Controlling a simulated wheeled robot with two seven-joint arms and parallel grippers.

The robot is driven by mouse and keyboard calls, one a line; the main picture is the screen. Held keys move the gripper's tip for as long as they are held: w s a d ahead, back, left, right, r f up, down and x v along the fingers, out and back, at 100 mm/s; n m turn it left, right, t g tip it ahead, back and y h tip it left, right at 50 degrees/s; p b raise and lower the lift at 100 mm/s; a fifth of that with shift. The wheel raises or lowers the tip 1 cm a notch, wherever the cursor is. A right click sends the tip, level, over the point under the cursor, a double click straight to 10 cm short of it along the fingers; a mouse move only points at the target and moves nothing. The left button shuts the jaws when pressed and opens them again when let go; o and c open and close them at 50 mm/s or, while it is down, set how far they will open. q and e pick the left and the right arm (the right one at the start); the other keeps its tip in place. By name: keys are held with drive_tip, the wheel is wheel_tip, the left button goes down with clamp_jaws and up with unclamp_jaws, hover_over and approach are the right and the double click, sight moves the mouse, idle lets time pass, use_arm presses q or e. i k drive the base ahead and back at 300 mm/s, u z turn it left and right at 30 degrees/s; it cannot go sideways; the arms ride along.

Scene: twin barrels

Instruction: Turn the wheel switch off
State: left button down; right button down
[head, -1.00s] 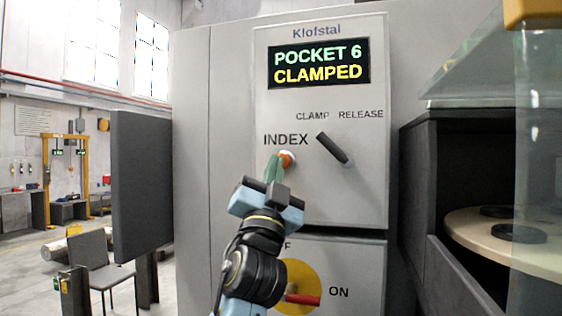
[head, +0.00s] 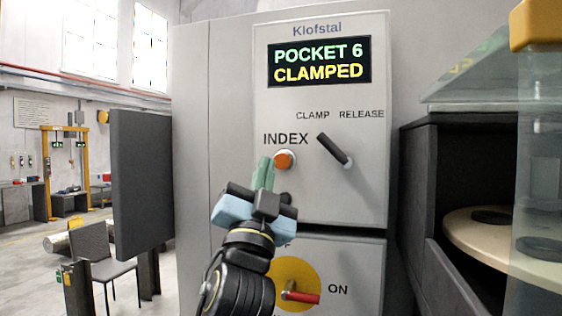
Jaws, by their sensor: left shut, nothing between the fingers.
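The wheel switch is a yellow disc (head: 308,272) with a red handle (head: 303,297) on the lower grey panel. Its handle points right, toward the ON label (head: 338,290). The label above the disc is hidden behind my left arm. My left gripper (head: 265,173), with green fingers, is shut and empty. It is above and left of the disc, just lower left of the orange INDEX button (head: 284,160); I cannot tell whether it touches the panel. My right gripper is not in view.
A display (head: 319,62) reads "POCKET 6 CLAMPED". A black lever (head: 335,150) leans toward CLAMP. At right, a dark-framed bay holds a beige disc (head: 470,232) behind a clear panel. A dark upright panel (head: 140,185) and a chair (head: 97,250) stand left.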

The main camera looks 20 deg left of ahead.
sight(288, 293)
drive_tip(key=u, duration=0.15)
drive_tip(key=k, duration=1.5)
drive_tip(key=z, duration=0.15)
